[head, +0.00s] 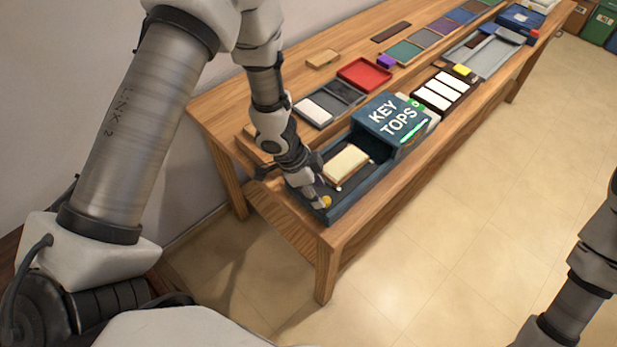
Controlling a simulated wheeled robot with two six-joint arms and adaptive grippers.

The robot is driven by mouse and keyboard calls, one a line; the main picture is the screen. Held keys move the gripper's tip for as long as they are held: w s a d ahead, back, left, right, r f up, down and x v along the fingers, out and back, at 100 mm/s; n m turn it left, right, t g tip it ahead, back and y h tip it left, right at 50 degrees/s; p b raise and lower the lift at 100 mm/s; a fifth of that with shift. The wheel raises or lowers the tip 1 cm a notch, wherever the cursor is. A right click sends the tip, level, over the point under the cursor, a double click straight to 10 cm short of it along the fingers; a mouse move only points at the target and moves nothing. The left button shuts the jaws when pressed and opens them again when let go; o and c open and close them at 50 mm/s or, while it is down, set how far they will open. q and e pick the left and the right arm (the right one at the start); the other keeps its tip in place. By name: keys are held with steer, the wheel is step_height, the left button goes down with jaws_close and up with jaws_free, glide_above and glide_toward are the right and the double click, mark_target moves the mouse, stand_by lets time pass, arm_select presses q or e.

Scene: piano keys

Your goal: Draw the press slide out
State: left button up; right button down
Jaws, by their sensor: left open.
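The press is a blue housing marked "KEY TOPS" (378,118), on the near end of the long wooden table. A dark blue tray-like base (352,205) runs out from it toward the left front. A cream block (346,163) lies in the base, in front of the housing opening. A small yellow knob (327,201) shows at the base's near end. My left gripper (312,188) is open at that end, close beside the knob; I cannot tell whether it touches. It hides part of the slide's end. My right gripper is out of view.
A grey tray with a white piece (314,107) and a red tray (365,74) lie behind the press. A rack of white keys (441,95) stands to its right. Coloured tiles line the table's back. The floor in front is clear.

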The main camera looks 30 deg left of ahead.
arm_select(q)
steer(key=v, duration=0.8)
steer(key=shift+s+a, duration=0.1)
steer(key=shift+s, duration=0.1)
steer(key=s+d+f+n+g+b, duration=0.2)
steer(key=s+f+n, duration=0.3)
steer(key=s+f, duration=0.55)
steer(key=s+d+f+n+g+b, duration=0.2)
steer(key=s+f+n+b, duration=0.15)
steer(key=s+f, duration=0.7)
steer(key=a+f+n+t+y, duration=0.1)
steer(key=a+n+t+y, duration=0.1)
steer(key=a+n+y, duration=0.2)
steer(key=a+n, duration=0.1)
steer(key=a, duration=0.2)
steer(key=shift+w+f+p, duration=0.25)
steer(key=shift+f+p, duration=0.05)
steer(key=shift+f, duration=0.1)
